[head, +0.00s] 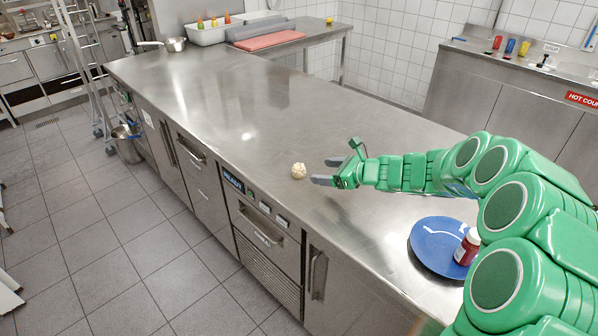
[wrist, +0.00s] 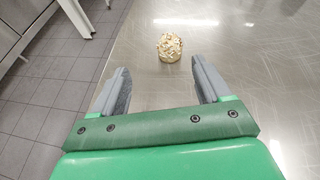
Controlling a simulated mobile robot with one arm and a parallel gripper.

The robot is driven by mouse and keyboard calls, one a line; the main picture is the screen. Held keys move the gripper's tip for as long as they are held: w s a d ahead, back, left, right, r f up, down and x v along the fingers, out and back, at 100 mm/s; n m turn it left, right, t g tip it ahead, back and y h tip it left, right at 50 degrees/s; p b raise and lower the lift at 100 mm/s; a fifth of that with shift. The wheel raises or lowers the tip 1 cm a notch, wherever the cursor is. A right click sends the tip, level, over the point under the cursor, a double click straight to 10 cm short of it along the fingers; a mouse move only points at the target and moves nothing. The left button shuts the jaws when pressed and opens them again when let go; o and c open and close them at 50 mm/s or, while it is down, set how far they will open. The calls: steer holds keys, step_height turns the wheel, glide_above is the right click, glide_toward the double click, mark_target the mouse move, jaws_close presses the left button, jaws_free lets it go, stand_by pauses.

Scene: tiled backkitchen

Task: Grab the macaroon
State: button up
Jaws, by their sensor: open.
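The macaroon (head: 298,171) is a small, round, pale cream, rough-looking ball. It rests on the steel counter (head: 265,110) near its front edge. My gripper (head: 326,171) is just to the right of it in the head view, low over the counter and open, with its fingers toward it. In the wrist view the macaroon (wrist: 170,47) lies beyond the fingertips, a little right of the middle between them. My gripper (wrist: 160,78) is empty and does not touch it.
A blue plate (head: 425,243) with a small red bottle with a white cap (head: 467,247) stands at the right near my arm. A pan (head: 176,44), a bin with bottles (head: 215,34) and a red board (head: 268,40) are at the far end. The counter around the macaroon is clear.

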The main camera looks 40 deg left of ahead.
mark_target(304, 171)
steer(key=shift+m+t, duration=0.3)
steer(key=shift+m, duration=0.5)
steer(key=a+f, duration=0.1)
steer(key=w+a+f, duration=0.1)
steer(key=f, duration=0.1)
steer(key=shift+a+f, duration=0.2)
steer(key=shift+f, duration=0.05)
steer(key=shift+x, duration=1.25)
steer(key=a, duration=0.4)
steer(key=shift+s+f, duration=0.25)
steer(key=shift+s, duration=0.1)
steer(key=shift+a+f, duration=0.3)
steer(key=shift+a, duration=0.25)
steer(key=shift+c, duration=0.4)
steer(key=c, duration=1)
steer(key=shift+r, duration=0.15)
steer(key=shift+c, duration=0.2)
